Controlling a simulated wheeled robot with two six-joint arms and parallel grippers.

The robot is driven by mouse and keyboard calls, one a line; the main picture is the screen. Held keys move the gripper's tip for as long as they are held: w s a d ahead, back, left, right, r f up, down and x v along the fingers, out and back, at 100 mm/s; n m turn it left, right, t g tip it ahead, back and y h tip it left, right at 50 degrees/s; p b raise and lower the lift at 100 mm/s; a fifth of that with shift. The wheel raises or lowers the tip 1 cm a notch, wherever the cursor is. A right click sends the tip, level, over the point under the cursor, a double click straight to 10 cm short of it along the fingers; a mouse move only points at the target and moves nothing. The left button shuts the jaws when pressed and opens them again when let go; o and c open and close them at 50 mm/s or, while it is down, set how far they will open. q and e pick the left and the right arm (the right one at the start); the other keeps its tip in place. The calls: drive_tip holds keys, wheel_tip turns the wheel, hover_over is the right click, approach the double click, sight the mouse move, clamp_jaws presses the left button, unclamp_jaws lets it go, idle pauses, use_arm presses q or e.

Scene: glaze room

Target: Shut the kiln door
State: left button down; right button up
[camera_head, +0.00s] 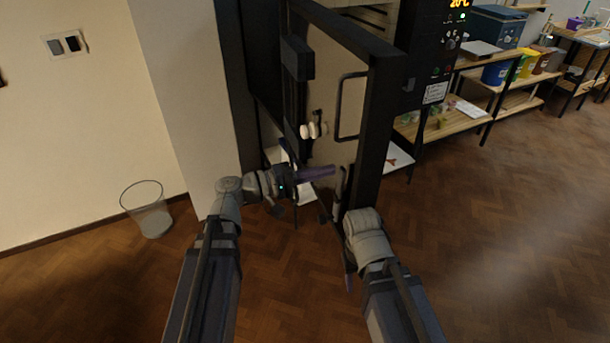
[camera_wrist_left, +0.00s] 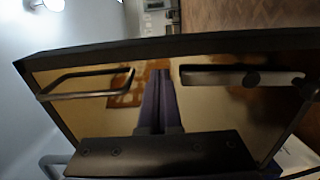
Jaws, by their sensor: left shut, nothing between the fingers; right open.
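The kiln door (camera_head: 328,75) stands swung open toward me, with a tan inner panel, a thick dark frame and a dark bar handle (camera_head: 341,108). The kiln body (camera_head: 425,65) with its lit display is behind it at the right. My left gripper (camera_head: 331,171) is shut and empty, its purple fingers pointing at the lower part of the door. In the left wrist view the shut fingers (camera_wrist_left: 159,85) lie in front of the tan door panel (camera_wrist_left: 215,110); contact is unclear. My right gripper (camera_head: 345,242) is open, low by the door's bottom edge, and partly hidden by its wrist.
A clear waste bin (camera_head: 150,212) stands on the floor by the left wall. Wooden shelves (camera_head: 450,120) with pots and tubs line the right back. The wooden floor (camera_head: 490,240) at the right is clear. A wall pillar (camera_head: 185,90) rises left of the door.

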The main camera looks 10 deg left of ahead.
sight(357, 164)
use_arm(q)
drive_tip(key=shift+x, duration=2.8)
drive_tip(key=shift+w+d, duration=0.1)
